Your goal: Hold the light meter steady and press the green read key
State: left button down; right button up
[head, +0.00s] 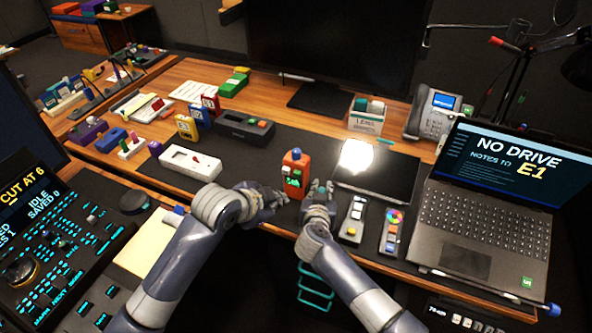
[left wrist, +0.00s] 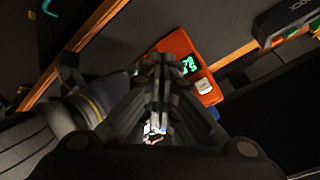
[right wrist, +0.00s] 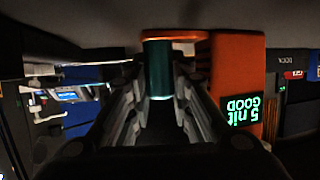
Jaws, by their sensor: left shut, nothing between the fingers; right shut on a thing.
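The light meter (head: 295,171) is an orange upright box with a blue dome on top, near the table's front edge. Its lit green display (right wrist: 241,109) reads "5 nit GOOD" in the right wrist view. My right gripper (head: 318,190) is at its right side, shut around a teal upright bar (right wrist: 159,70) that appears to be its side handle. My left gripper (head: 272,199) is shut and empty, just left of the meter. In the left wrist view the meter (left wrist: 181,47) lies beyond the left fingertips, with a pale key (left wrist: 204,86) by the display.
A white instrument (head: 190,161) lies left on the dark mat. A bright lit panel (head: 375,168) is behind and right of the meter. Two small remotes (head: 352,220) (head: 391,232) lie right of my right gripper. A laptop (head: 490,200) stands farther right.

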pick_arm(q)
jog(key=shift+r, duration=0.1)
jog(key=w+r+v, duration=0.1)
jog(key=v, duration=0.9)
jog(key=shift+d+r, duration=0.2)
jog(key=shift+d, duration=0.15)
jog(key=shift+w, duration=0.1)
pick_arm(e)
jog(key=o, duration=1)
jog(key=v, duration=1.2)
